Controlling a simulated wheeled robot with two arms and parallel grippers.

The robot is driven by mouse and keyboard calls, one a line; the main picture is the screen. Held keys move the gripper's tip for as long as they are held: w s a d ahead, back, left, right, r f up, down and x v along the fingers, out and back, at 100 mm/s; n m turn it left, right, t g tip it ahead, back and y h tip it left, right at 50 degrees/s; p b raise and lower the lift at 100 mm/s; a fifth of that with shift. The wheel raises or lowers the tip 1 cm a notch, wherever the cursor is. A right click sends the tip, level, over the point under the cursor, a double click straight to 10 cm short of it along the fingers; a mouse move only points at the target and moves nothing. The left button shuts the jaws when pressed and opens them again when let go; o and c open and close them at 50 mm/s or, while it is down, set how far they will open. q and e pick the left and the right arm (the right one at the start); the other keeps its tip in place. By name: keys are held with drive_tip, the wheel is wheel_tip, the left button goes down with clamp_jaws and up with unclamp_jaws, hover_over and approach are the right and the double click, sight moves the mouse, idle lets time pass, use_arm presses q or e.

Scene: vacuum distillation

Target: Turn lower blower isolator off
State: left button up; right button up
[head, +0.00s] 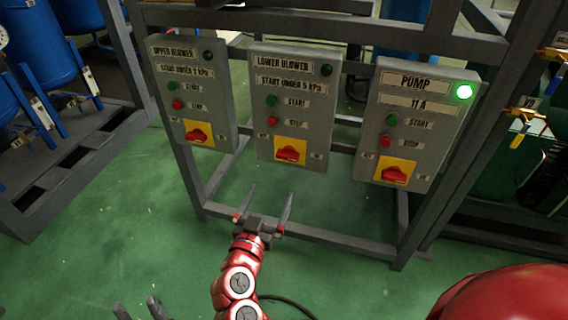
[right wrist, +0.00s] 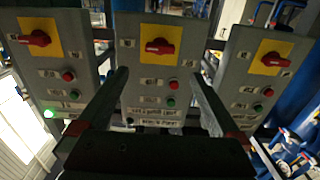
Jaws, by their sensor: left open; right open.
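The LOWER BLOWER box (head: 293,105) is the middle of three grey control boxes. Its isolator is a red handle (head: 290,153) on a yellow plate, lying roughly crosswise; the small labels beside it are unreadable. In the upside-down right wrist view this handle (right wrist: 159,46) is beyond the fingers, near the top. My right gripper (head: 271,192) is open and empty, below and in front of that box, apart from the handle; its fingers also show in the right wrist view (right wrist: 160,80). My left gripper (head: 136,303) is open at the bottom left edge, mostly cut off.
The UPPER BLOWER box (head: 193,90) is on the left and the PUMP box (head: 412,125), with a lit green lamp (head: 463,91), on the right. Both have similar red handles. A grey frame (head: 320,238) carries the boxes. Blue tanks (head: 55,60) stand far left. The green floor is clear.

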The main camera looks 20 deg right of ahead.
sight(287, 158)
drive_tip(key=b+x, duration=0.1)
drive_tip(key=x, duration=1.1)
drive_tip(key=shift+w+d, duration=0.25)
drive_tip(key=shift+w, duration=0.05)
drive_tip(key=shift+c, duration=0.2)
drive_tip(key=c, duration=1.2)
